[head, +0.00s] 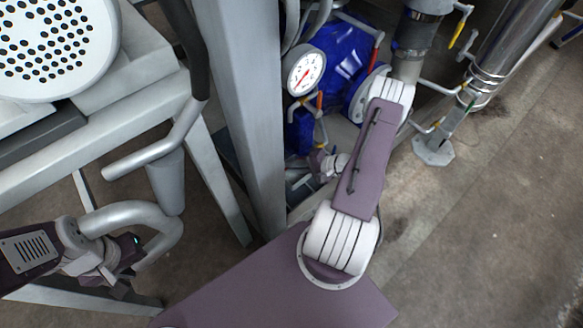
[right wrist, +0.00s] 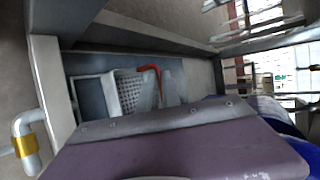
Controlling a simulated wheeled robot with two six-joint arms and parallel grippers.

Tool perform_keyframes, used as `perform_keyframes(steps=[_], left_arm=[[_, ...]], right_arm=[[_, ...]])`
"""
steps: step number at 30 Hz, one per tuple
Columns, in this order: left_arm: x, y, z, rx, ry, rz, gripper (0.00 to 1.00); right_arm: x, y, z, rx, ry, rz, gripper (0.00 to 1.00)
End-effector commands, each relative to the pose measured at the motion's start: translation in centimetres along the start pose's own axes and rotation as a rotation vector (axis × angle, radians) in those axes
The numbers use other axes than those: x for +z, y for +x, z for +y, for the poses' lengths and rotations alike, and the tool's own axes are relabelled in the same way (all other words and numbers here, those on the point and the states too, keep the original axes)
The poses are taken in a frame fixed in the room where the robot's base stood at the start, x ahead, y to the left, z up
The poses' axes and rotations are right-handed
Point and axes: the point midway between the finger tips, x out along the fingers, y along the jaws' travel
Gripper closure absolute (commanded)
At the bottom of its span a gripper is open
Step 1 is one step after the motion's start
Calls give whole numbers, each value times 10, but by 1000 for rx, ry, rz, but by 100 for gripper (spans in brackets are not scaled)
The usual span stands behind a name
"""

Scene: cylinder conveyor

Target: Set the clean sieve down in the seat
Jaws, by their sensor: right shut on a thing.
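A pale perforated piece (right wrist: 129,91), which looks like the sieve, shows in the right wrist view beside a red hooked bar (right wrist: 152,72). My right gripper (head: 321,166) is low, between the grey post and the blue machine in the head view. It is shut on what appears to be the sieve, but its fingertips are small and partly hidden there. I cannot make out the seat clearly. My left gripper (head: 134,244) is at the lower left beside a bent grey pipe. Its jaw opening is not clear.
A thick grey post (head: 240,100) stands left of my right arm. A blue machine (head: 340,60) with a white gauge (head: 306,71) and valves lies behind the gripper. A white perforated disc (head: 55,45) is at upper left. The floor at right is mostly clear.

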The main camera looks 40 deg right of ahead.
Motion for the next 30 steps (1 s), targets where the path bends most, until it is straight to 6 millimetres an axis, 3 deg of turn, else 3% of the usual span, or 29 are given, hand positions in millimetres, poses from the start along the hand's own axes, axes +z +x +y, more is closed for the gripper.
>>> perform_keyframes(steps=[11, 16, 24, 30], left_arm=[[0, -1, 0, 0, 0, -1, 64], [-1, -10, 0, 0, 0, -1, 64], [3, 26, 0, 0, 0, -1, 64], [4, 38, -1, 0, 0, -1, 64]], right_arm=[[0, 0, -1, 0, 0, -2, 100], [0, -6, -3, 15, 39, 1, 100], [-7, 15, 30, 15, 39, -1, 100], [-10, 23, 42, 14, 39, 0, 100]])
